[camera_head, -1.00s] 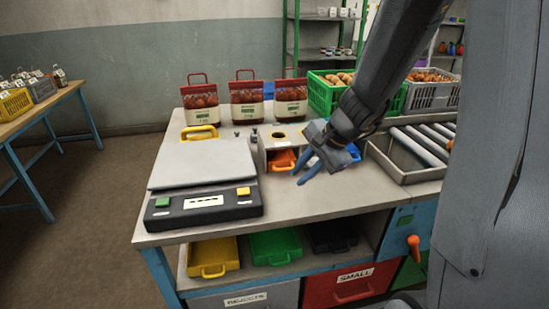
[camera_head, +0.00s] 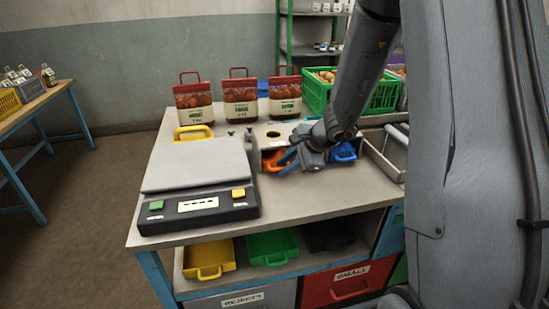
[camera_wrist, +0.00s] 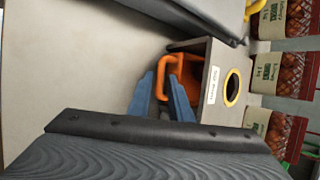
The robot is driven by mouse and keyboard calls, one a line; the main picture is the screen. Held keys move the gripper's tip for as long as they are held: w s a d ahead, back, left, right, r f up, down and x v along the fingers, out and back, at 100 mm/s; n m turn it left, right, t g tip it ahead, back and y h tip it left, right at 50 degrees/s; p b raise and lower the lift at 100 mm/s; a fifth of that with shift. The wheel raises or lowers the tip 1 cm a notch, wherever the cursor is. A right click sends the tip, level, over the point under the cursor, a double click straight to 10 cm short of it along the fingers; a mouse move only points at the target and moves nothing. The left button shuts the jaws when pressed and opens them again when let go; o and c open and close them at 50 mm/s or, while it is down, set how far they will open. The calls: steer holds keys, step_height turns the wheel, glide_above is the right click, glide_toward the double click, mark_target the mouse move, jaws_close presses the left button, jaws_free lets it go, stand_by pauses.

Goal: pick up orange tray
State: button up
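The orange tray (camera_head: 271,161) sits in an opening of the grey box on the bench. In the wrist view its body (camera_wrist: 188,68) is inside the opening, and its looped handle (camera_wrist: 160,72) sticks out. My gripper (camera_head: 284,158) is low in front of the box, beside the orange tray. In the wrist view my gripper (camera_wrist: 163,88) has its two blue fingers apart, with the handle between or just beyond their tips. I cannot tell whether they touch it. Part of the tray is hidden by the box and a finger.
The box (camera_wrist: 222,85) has a round hole in its top. A blue tray (camera_head: 343,153) is right of my gripper. A scale (camera_head: 198,180) stands to the left. Red-topped sacks (camera_head: 241,100) and a green crate (camera_head: 385,97) stand behind. The front bench top is clear.

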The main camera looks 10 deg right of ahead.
steer(key=shift+w+a+f, duration=0.1)
steer(key=shift+f, duration=0.1)
steer(key=shift+c, duration=0.5)
jaws_close()
steer(key=shift+r, duration=0.2)
